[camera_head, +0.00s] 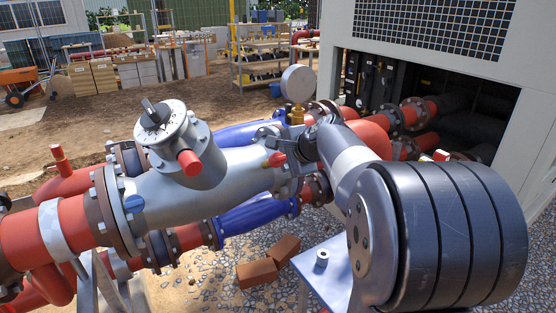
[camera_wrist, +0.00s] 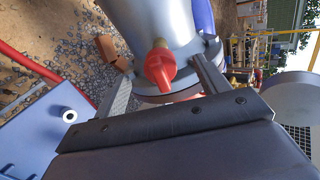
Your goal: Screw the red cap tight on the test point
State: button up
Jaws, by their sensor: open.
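A red cap (camera_head: 276,160) sits on a test point on the side of the big grey valve body. In the wrist view the red cap (camera_wrist: 160,70) stands between my two fingers, with a small orange-yellow tip above it. My gripper (camera_wrist: 163,66) is open, one finger on each side of the cap, with a visible gap on both sides. In the head view my gripper (camera_head: 287,167) is at the cap, partly hidden by my arm. How tight the cap sits cannot be told.
A pressure gauge (camera_head: 298,83) stands behind my gripper. A small table (camera_head: 335,285) carries a white ring (camera_head: 322,257). Bricks (camera_head: 257,272) lie on the gravel below.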

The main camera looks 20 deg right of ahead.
jog(key=shift+o, duration=1.1)
jog(key=p+v, duration=0.3)
jog(key=v, duration=0.9)
jog(key=b+v, duration=0.1)
jog(key=v, duration=0.9)
jog(key=shift+s+r, duration=0.2)
jog(key=shift+s, duration=0.15)
jog(key=shift+w+d, duration=0.1)
jog(key=x, duration=1.3)
jog(key=shift+w+f, duration=0.15)
jog(key=shift+w, duration=0.05)
